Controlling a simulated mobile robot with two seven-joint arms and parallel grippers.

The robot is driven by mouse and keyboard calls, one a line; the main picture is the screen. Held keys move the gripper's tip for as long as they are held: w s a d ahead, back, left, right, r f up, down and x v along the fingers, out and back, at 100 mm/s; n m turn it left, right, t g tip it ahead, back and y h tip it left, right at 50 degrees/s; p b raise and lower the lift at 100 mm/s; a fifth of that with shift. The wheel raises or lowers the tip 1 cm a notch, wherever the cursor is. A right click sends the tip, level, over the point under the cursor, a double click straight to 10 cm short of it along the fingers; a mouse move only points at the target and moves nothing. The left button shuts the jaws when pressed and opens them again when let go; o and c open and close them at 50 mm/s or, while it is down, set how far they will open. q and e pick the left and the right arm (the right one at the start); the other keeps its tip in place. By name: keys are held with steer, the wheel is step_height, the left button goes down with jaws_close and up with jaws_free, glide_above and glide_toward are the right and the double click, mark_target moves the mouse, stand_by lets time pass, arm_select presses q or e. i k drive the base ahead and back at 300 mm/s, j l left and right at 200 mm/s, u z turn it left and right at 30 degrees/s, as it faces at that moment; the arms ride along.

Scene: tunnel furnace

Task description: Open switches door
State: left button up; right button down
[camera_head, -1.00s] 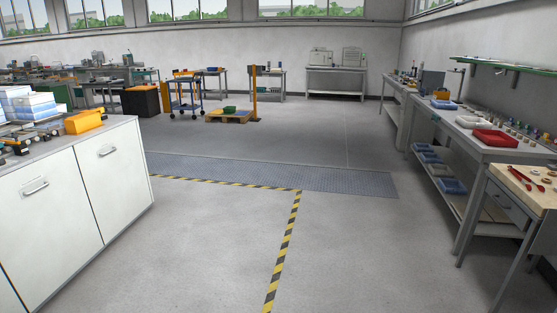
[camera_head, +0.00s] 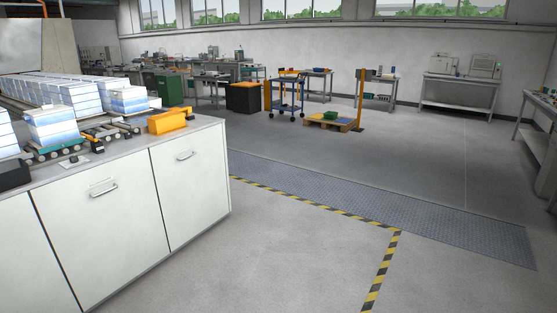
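A white cabinet stands at the left under a grey top. Its nearer door (camera_head: 105,232) and its farther door (camera_head: 190,193) both look shut, each with a grey bar handle near the top. The handles are the near handle (camera_head: 104,190) and the far handle (camera_head: 186,156). Part of another white panel (camera_head: 28,262) is cut off at the left edge. No label or switch shows on any of them, so I cannot tell which is the switches door. Neither of my grippers is in view.
White-and-blue stacks (camera_head: 54,127) stand on rollers on the cabinet top, beside an orange block (camera_head: 168,121). Open grey floor (camera_head: 290,255) with yellow-black tape (camera_head: 380,268) lies to the right. A blue cart (camera_head: 287,98) and a pallet (camera_head: 333,122) stand farther back.

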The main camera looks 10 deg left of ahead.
mark_target(189, 171)
steer(key=i+j+u, duration=0.1)
steer(key=i+u, duration=0.2)
steer(key=i, duration=0.45)
steer(key=i+l+u, duration=0.1)
steer(key=i+u, duration=0.2)
steer(key=i, duration=0.45)
steer(key=i+l+u, duration=0.15)
steer(key=i, duration=1.5)
steer(key=i+u, duration=0.15)
steer(key=i, duration=0.5)
steer(key=i+l+u, duration=0.15)
steer(key=i, duration=0.55)
